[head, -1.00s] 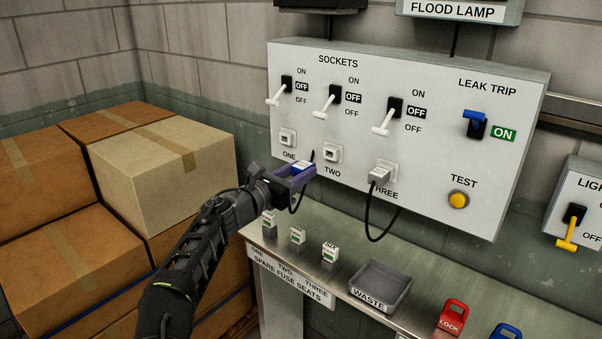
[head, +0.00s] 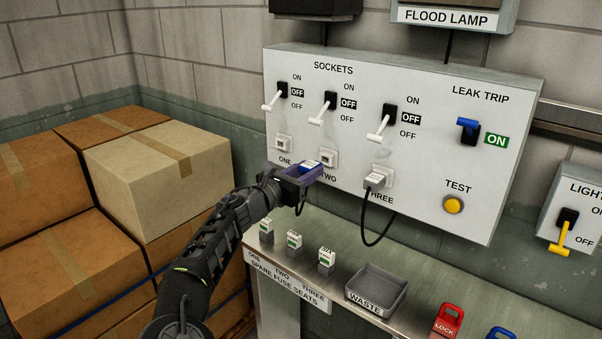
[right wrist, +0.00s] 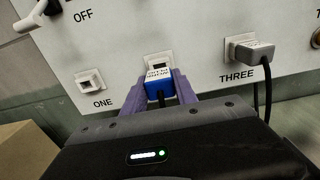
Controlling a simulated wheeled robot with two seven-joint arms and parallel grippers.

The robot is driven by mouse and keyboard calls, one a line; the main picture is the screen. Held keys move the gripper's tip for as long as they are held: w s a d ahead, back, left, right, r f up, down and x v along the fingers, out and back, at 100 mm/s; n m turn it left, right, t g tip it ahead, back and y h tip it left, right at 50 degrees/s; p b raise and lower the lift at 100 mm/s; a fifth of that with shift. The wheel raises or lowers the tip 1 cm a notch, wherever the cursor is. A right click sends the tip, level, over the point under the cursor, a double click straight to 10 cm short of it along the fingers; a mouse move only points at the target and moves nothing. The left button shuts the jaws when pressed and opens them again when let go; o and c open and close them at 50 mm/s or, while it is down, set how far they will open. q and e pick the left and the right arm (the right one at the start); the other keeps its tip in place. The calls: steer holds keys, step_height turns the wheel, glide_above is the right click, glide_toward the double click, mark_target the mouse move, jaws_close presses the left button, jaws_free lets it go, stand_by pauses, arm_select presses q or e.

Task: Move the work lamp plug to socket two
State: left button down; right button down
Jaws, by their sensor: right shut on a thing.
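My right gripper (head: 302,175) is shut on a blue plug (head: 311,164) with a white label on top. In the right wrist view the plug (right wrist: 157,84) sits between the purple fingers (right wrist: 156,92), with a dark cord running back from it. The plug is just in front of socket two (head: 329,158), whose upper part (right wrist: 158,61) shows above it. I cannot tell whether they touch. Socket one (head: 283,143) is empty. A grey plug (head: 375,180) with a black cord sits in socket three (head: 388,175). My left gripper is not in view.
The switches of socket one (head: 274,97), two (head: 323,108) and three (head: 383,122) are down, beside OFF flags. Below the panel is a steel shelf (head: 420,290) with several fuses and a waste tray (head: 377,287). Cardboard boxes (head: 155,165) are stacked at left.

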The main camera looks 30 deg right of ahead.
mark_target(317, 164)
steer(key=shift+w+d, duration=0.15)
steer(key=shift+d, duration=0.45)
steer(key=shift+p, duration=0.6)
stand_by(1.2)
steer(key=shift+p+x, duration=0.35)
steer(key=shift+x, duration=1.1)
steer(key=c, duration=0.9)
jaws_free()
